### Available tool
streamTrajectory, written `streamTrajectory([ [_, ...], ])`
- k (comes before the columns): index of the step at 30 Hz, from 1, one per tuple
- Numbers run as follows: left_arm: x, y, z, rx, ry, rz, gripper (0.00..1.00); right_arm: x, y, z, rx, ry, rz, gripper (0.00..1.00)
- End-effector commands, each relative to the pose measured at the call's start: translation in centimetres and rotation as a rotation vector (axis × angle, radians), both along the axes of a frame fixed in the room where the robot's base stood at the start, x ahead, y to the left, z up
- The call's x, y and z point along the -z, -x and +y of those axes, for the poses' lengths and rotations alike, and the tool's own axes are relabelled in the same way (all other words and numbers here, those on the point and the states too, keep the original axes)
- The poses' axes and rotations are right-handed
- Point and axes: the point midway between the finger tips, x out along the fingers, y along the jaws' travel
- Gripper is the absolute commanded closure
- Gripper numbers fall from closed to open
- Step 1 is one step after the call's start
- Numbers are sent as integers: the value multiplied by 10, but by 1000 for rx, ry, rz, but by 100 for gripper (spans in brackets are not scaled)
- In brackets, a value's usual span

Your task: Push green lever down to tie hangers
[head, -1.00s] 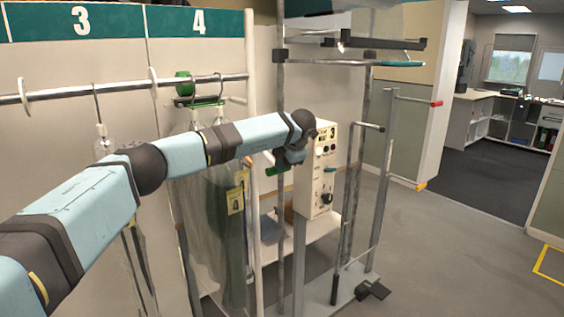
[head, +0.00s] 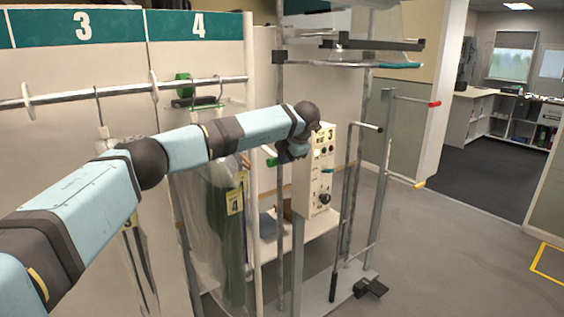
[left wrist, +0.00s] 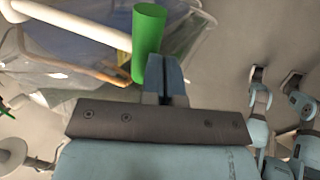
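A green lever grip (left wrist: 149,42) shows as an upright green cylinder in the left wrist view, just ahead of and beside my left fingertips. A small green end shows left of my gripper in the head view (head: 272,161). My left gripper (left wrist: 168,75) has its fingers together with nothing visible between them; I cannot tell whether they touch the grip. Hangers (head: 220,90) hang on the rail (head: 120,90), near a green roller (head: 183,78). A garment in clear wrap with a yellow tag (head: 235,200) hangs below, partly hidden by my left arm. My right gripper is not in view.
A control box (head: 322,175) with knobs stands just right of my left gripper. A metal frame (head: 385,150) with a red-tipped arm and a foot pedal (head: 372,288) stands further right. The grey floor (head: 450,250) beyond is open.

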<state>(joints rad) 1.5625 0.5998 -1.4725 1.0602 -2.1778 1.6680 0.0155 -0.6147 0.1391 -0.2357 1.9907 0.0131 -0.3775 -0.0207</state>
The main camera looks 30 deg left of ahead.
Motion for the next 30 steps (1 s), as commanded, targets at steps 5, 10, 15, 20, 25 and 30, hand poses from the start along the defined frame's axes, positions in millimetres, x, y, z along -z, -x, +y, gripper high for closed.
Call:
streamTrajectory([
  [5,-35,10,-26,4,0,-3,100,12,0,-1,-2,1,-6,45],
  [10,-61,17,-43,2,1,-2,100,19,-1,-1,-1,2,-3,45],
  [15,-76,21,-51,2,0,-1,100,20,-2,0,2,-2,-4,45],
  [20,-79,22,-54,1,1,0,100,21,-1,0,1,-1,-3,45],
  [25,-80,22,-53,1,1,0,100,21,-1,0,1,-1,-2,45],
  [30,-80,22,-53,1,0,0,100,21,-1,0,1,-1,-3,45],
])
